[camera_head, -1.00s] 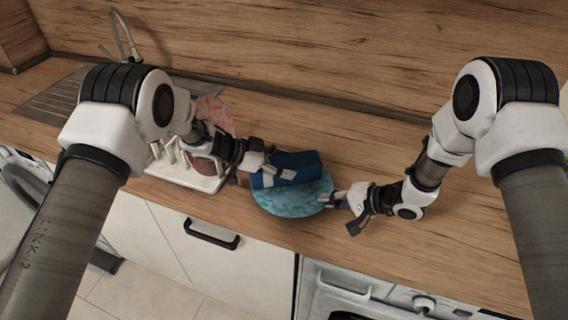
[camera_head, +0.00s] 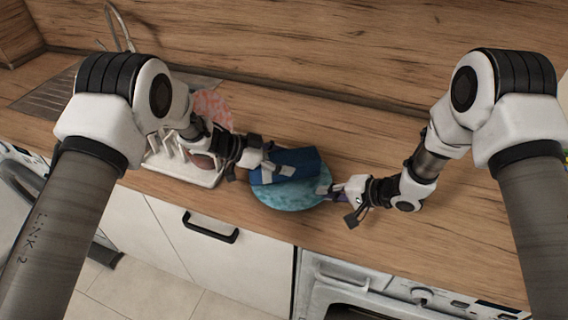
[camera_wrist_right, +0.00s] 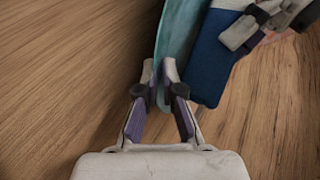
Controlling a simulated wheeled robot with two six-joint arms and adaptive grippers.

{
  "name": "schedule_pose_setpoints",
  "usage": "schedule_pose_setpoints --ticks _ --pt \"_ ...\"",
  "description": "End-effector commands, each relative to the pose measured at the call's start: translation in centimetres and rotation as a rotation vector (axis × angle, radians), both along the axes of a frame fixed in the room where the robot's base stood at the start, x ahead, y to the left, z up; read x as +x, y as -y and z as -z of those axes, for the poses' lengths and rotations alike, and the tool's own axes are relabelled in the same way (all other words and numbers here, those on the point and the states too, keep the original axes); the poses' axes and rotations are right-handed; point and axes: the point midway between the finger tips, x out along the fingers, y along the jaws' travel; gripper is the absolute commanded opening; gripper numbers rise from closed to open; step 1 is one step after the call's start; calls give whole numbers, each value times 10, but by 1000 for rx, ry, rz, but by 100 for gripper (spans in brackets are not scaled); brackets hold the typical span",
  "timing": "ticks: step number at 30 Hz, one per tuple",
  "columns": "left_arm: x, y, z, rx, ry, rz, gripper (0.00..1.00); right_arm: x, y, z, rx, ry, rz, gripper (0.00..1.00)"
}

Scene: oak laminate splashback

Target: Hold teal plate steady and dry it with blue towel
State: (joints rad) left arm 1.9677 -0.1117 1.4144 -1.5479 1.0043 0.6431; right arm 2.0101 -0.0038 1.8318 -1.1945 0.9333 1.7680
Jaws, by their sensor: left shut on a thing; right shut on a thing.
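The teal plate (camera_head: 290,198) is above the wooden counter near its front edge, with mottled blue-green colouring; whether it touches the counter is hard to tell. My right gripper (camera_head: 326,191) is shut on the plate's right rim. The right wrist view shows the plate (camera_wrist_right: 178,45) nearly edge-on, between the fingertips (camera_wrist_right: 160,75). The blue towel (camera_head: 300,160) lies against the plate's upper part and covers some of it. My left gripper (camera_head: 272,172) is shut on the towel. The towel (camera_wrist_right: 211,65) also shows in the right wrist view, just right of the plate.
A white dish rack (camera_head: 190,172) with a pink patterned plate (camera_head: 213,108) stands left of my left gripper. The sink (camera_head: 48,100) and tap (camera_head: 122,28) are farther left. An oven (camera_head: 350,280) sits below the counter. The counter (camera_head: 370,150) behind the plate is clear.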

Motion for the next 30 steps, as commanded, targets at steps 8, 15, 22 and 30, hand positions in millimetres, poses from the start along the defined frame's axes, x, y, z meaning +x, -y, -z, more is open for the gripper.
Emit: schedule_pose_setpoints --ticks 8,15,22,30 --pt "14 -4 -2 -1 1 -1 25 0 0 1 -1 -2 1 0" --pt "13 -3 -2 -1 2 0 25 0 0 1 -1 -2 1 0" --pt "-4 1 -1 0 0 0 25 0 0 1 -1 -2 2 0" --pt "-21 5 1 -1 0 0 25 0 0 1 -1 -2 1 0"
